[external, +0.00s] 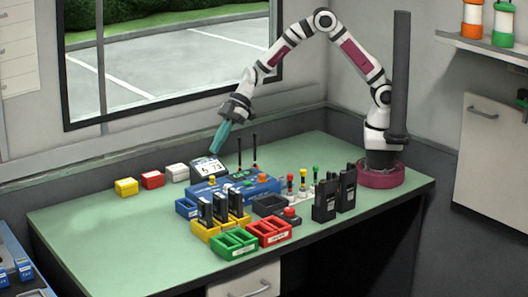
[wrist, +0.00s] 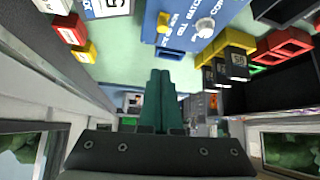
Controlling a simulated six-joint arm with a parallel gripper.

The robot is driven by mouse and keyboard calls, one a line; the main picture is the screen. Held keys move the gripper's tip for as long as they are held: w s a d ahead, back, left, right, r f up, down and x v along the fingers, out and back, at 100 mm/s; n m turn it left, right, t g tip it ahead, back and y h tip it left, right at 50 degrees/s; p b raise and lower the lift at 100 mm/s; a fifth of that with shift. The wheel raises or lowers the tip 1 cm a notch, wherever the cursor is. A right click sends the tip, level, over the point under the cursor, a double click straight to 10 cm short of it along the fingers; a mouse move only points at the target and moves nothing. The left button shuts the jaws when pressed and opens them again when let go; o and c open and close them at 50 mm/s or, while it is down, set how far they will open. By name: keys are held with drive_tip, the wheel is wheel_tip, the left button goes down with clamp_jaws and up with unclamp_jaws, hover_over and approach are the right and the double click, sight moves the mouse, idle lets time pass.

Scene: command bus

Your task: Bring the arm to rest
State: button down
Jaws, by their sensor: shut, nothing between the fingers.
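My gripper (external: 221,136) has teal fingers and hangs in the air above the back of the green table, over the small display showing digits (external: 209,167). In the wrist view the fingers (wrist: 160,80) are closed together with nothing between them. My arm arches up from its round maroon base at the table's back right corner and reaches left. The fingers point down and slightly left, apart from everything on the table.
Yellow, red and white blocks (external: 152,179) stand left of the display. A blue device (external: 240,192) with two antennas is at the centre. Black radios (external: 325,198), coloured trays (external: 234,243) and colour-topped posts (external: 302,182) stand around it. The table's left part (external: 100,235) is clear.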

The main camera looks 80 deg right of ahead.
idle(0.3)
drive_tip(key=s+d+r+m+g, duration=0.2)
drive_tip(key=s+d+r+m, duration=0.15)
drive_tip(key=s+r, duration=0.6)
drive_tip(key=s+d+m+g+h, duration=0.1)
drive_tip(key=s+d+m, duration=0.2)
drive_tip(key=s, duration=0.6)
drive_tip(key=s+d+f+m+g+h, duration=0.1)
drive_tip(key=s+d+m, duration=0.3)
drive_tip(key=s, duration=0.5)
drive_tip(key=s+d+m+g+h, duration=0.1)
drive_tip(key=s+d+m+h, duration=0.1)
drive_tip(key=s+d+m, duration=0.2)
drive_tip(key=s+m, duration=0.2)
drive_tip(key=s, duration=0.2)
drive_tip(key=shift+s+f+h, duration=0.25)
drive_tip(key=shift+s+h, duration=0.15)
